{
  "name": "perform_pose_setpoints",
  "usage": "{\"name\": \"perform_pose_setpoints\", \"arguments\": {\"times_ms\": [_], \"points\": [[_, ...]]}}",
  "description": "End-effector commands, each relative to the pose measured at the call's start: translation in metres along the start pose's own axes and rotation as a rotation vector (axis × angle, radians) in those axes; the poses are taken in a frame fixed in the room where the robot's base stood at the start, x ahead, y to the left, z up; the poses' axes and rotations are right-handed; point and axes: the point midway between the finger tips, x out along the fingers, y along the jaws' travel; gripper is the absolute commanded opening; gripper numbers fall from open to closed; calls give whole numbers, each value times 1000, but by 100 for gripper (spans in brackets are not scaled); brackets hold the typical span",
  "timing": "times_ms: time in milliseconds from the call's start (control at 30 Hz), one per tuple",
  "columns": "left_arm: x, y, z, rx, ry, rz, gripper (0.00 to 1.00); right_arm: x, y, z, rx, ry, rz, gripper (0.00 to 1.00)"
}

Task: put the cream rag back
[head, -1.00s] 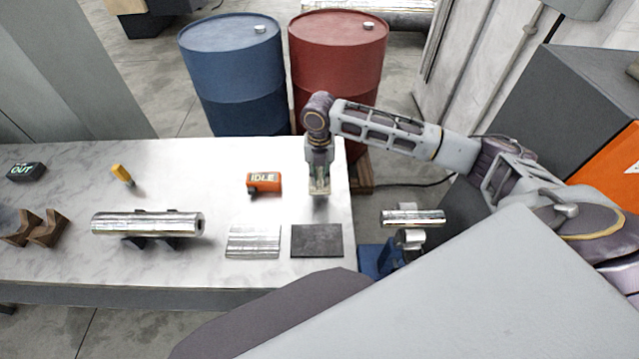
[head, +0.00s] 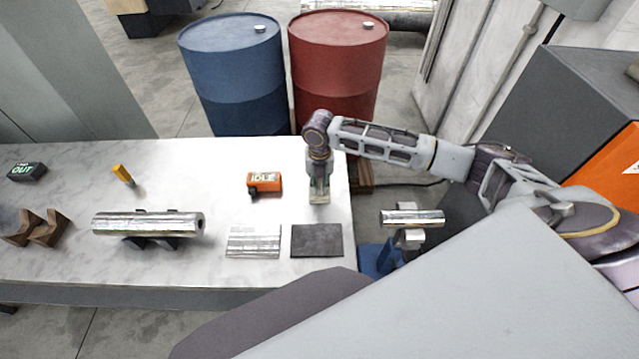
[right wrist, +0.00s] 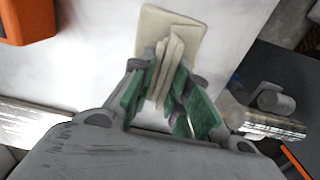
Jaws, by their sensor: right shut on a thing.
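My right gripper (head: 319,197) is low over the right end of the white marbled table (head: 70,260), behind the dark square pad (head: 317,240). In the right wrist view, my right gripper (right wrist: 165,85) has its green-padded fingers closed on the cream rag (right wrist: 172,28). The rag is pinched into upright folds between the fingers, with a flat cream part spread beyond them. I cannot tell whether the flat part touches the table. In the head view, only a small pale bit of the rag shows at the fingertips. My left gripper is not in view.
A silver sheet (head: 253,241) lies beside the dark pad. A metal cylinder (head: 147,223) rests on dark supports. A blue barrel (head: 232,70) and red barrel (head: 337,65) stand behind the table.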

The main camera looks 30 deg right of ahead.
Motion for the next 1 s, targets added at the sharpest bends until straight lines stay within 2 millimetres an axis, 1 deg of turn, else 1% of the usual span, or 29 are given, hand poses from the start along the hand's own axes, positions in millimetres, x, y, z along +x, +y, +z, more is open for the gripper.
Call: {"name": "perform_pose_setpoints", "arguments": {"times_ms": [133, 167, 300, 733, 867, 1000], "points": [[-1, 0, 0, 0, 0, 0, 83, 2, 0, 0, 0, 1, 0, 0], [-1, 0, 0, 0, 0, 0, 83, 2, 0, 0, 0, 0, 0, 20], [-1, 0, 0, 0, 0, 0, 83, 2, 0, 0, 0, 0, 0, 38], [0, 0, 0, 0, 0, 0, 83, 0, 0, 0, 0, -1, 0, 39], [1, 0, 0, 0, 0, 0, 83, -7, 0, 0, -1, -2, 1, 39], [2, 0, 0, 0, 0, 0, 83, -20, 0, 0, 0, -1, 1, 39]]}}
